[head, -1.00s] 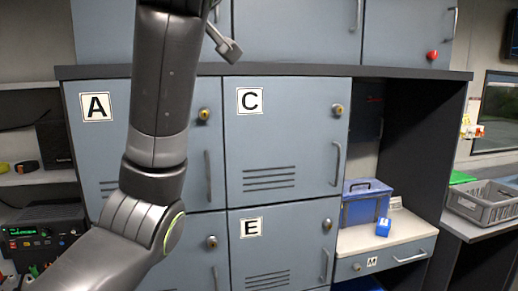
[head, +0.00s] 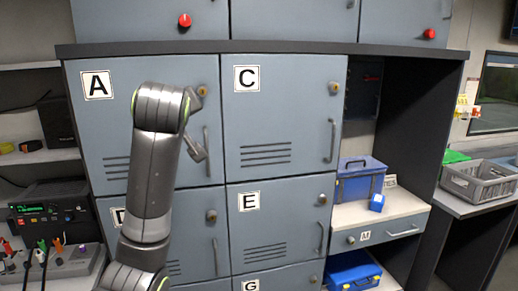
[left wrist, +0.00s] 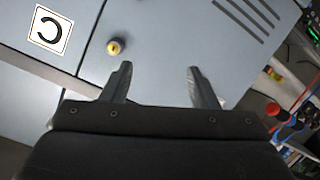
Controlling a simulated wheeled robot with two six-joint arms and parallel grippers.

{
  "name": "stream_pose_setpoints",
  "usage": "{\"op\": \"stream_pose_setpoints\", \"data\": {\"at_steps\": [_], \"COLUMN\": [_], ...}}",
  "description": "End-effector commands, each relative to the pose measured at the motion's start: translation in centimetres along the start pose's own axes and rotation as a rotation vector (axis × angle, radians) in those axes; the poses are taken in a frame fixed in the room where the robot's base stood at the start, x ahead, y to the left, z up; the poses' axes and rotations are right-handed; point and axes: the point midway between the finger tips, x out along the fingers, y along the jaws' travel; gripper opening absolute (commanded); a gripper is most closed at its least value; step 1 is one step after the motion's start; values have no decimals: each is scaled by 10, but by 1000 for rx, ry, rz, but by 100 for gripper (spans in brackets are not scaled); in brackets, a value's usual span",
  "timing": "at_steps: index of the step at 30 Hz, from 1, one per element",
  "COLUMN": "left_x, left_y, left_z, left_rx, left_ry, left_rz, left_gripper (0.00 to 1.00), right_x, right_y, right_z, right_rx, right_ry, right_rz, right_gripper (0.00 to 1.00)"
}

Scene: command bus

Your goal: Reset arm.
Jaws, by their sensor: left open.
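My left arm rises from the bottom left of the head view and bends over at its top. My left gripper (head: 203,122) points right there, partly hidden behind the arm, in front of locker door A (head: 125,130). In the left wrist view the left gripper's two fingers (left wrist: 160,72) are apart with nothing between them. A yellow lock knob (left wrist: 115,47) and a black-and-white letter label (left wrist: 50,30) show on the blue-grey doors beyond. I cannot tell whether the fingers touch a door. My right gripper is not in view.
Locker doors C (head: 280,120) and E (head: 275,225) stand right of the arm. Cabled equipment (head: 60,262) is at lower left. A grey crate (head: 480,182) is at right.

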Motion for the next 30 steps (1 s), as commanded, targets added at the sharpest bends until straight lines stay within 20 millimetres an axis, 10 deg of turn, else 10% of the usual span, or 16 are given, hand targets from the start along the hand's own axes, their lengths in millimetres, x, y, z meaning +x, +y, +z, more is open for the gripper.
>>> {"op": "stream_pose_setpoints", "data": {"at_steps": [6, 14, 30], "left_x": [39, 44, -62], "left_y": [-82, -179, -364], "left_z": [98, 206, 385], "left_rx": [117, 244, 475], "left_ry": [-138, -299, -647], "left_rz": [-65, -119, -185], "left_gripper": [54, 54, 54], "right_x": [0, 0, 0], "right_y": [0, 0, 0], "right_z": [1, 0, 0], "right_rx": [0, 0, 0], "right_ry": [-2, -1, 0], "right_rz": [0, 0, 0], "right_gripper": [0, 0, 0]}}
